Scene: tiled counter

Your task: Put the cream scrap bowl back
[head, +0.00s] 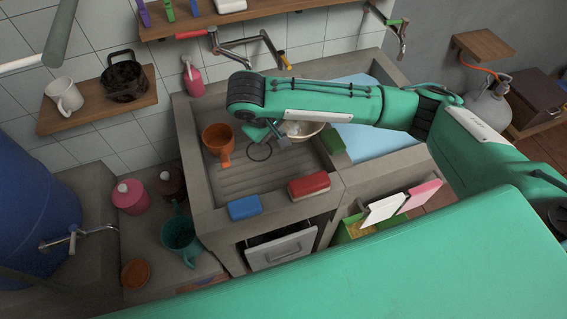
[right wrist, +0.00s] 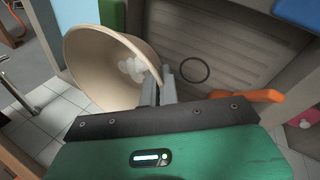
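The cream bowl (head: 303,130) shows in the head view over the sink area, partly hidden by my right arm. In the right wrist view the bowl (right wrist: 100,62) is large at the left, with small white pieces inside it. My right gripper (right wrist: 160,88) has its fingers close together on the bowl's rim. In the head view the gripper (head: 278,135) is just left of the bowl and partly hidden under the forearm. My left gripper is not in view.
An orange funnel-like cup (head: 217,140) and a dark ring (head: 259,151) lie on the ribbed drainboard (head: 245,180). A blue sponge (head: 244,207), a red brush block (head: 309,185) and a green block (head: 333,140) sit on the counter edges. A drawer (head: 282,250) stands partly open below.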

